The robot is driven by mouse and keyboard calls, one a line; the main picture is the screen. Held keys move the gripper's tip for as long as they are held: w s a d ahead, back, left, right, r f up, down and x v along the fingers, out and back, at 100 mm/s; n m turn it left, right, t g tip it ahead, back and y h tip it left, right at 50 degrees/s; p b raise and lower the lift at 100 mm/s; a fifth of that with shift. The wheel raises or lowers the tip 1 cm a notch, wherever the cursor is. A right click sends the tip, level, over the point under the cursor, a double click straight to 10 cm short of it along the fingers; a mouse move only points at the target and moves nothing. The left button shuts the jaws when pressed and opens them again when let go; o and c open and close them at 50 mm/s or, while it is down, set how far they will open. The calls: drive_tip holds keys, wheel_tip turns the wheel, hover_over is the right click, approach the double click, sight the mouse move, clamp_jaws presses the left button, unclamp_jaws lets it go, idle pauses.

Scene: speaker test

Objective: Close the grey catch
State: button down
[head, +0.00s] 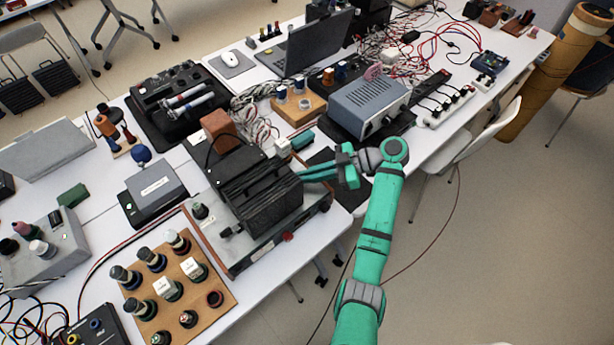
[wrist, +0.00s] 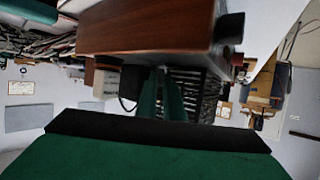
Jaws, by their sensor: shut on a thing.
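A black ribbed unit (head: 262,200) stands on a grey base (head: 245,255) near the table's front edge. My gripper (head: 304,173) reaches in from the right, its fingers against the unit's upper right side. In the wrist view my gripper's two green fingers (wrist: 163,75) run up close together beside the ribbed unit (wrist: 198,88). They are shut on a small part there, which the fingers hide. I cannot make out the grey catch as a separate piece in either view. A brown wooden side with dark knobs (wrist: 150,28) fills the top of the wrist view.
A wooden board with several knobs (head: 190,285) lies at front left. A blue-grey power unit (head: 368,105) stands behind my arm, near tangled wires (head: 380,50). A dark grey box (head: 155,192) sits left of the ribbed unit. Floor right of my arm is mostly free.

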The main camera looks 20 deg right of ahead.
drive_tip(key=shift+w+d+n+g+y, duration=0.15)
drive_tip(key=shift+w+n+g, duration=0.1)
drive_tip(key=shift+n+g, duration=0.95)
drive_tip(key=shift+w+n+g+y, duration=0.2)
drive_tip(key=shift+n+g, duration=0.7)
drive_tip(key=shift+g, duration=0.5)
drive_tip(key=shift+w+d+n+g, duration=0.1)
drive_tip(key=shift+n+g, duration=0.7)
drive_tip(key=shift+w+a+n+g, duration=0.1)
drive_tip(key=shift+a+n+g, duration=0.15)
drive_tip(key=shift+n+g, duration=0.5)
drive_tip(key=shift+a+n+g+h, duration=0.1)
drive_tip(key=shift+n+g+h, duration=0.15)
drive_tip(key=shift+g+h, duration=0.15)
drive_tip(key=c, duration=2.2)
unclamp_jaws()
drive_tip(key=shift+o, duration=0.2)
drive_tip(key=shift+s+m+t+y, duration=0.2)
drive_tip(key=shift+m+t+y, duration=0.15)
drive_tip(key=shift+m+t, duration=0.8)
